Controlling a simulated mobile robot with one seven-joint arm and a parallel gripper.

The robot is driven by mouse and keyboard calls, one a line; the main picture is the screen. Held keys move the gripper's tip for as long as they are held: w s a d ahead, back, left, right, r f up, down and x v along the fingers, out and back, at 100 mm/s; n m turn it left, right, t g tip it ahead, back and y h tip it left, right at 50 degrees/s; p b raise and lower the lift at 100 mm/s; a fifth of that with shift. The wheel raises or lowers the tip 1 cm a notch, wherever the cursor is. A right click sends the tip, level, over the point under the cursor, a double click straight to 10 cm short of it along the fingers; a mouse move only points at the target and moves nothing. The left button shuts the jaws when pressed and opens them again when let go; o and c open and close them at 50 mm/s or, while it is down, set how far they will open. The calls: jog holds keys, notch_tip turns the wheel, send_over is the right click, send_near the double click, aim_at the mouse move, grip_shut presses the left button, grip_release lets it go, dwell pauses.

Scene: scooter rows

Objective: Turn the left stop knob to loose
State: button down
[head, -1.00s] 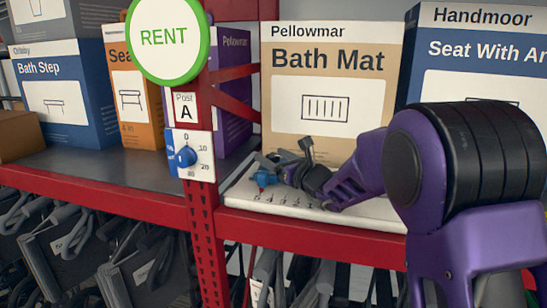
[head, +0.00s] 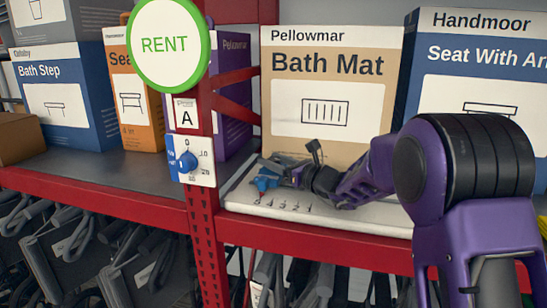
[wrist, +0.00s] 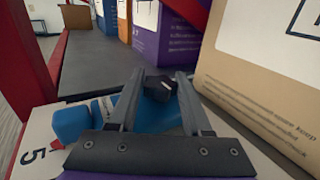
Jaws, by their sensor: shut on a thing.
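The left stop (head: 265,183) is a small blue piece at the left end of a white numbered board on the shelf, with a little red showing below it. In the wrist view its blue body (wrist: 155,115) lies under the fingers, with a blue block (wrist: 73,124) to the left. A dark faceted knob (wrist: 158,86) sits between the fingertips. My gripper (head: 276,172) reaches in from the right and is shut on this knob; it also shows in the wrist view (wrist: 160,82). The knob's marking and exact turn cannot be read.
The white board (head: 350,217) lies behind the red shelf edge (head: 320,246). A Bath Mat box (head: 330,85) stands close behind my gripper. A red post (head: 203,220) with a blue dial (head: 186,161) rises to the left. The grey shelf left of the post has free room in front.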

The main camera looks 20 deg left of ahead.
aim_at(273, 159)
jog(key=n+g+p, duration=0.1)
jog(key=g, duration=0.1)
jog(key=n+g+y+p, duration=0.1)
jog(key=n+g+p, duration=0.1)
jog(key=n+g+y+p, duration=0.1)
jog(key=g, duration=0.1)
jog(key=shift+w+d+r+n+g+p, duration=0.1)
jog(key=shift+r+n+g+p, duration=0.15)
jog(key=shift+n+g+p, duration=0.1)
jog(key=n+g, duration=0.1)
jog(key=n+g+p, duration=0.1)
jog(key=g, duration=0.1)
jog(key=n+g+p, duration=0.1)
jog(key=g, duration=0.1)
jog(key=shift+f+n, duration=0.25)
jog(key=shift+g, duration=0.45)
jog(key=shift+n+g+h+p, duration=0.3)
jog(key=shift+n+g+p, duration=0.15)
jog(key=shift+n+g, duration=0.85)
jog(key=shift+c, duration=1.7)
grip_release()
jog(key=shift+r, duration=0.15)
jog(key=r, duration=0.9)
jog(key=shift+s+r, duration=0.2)
jog(key=shift+r, duration=0.15)
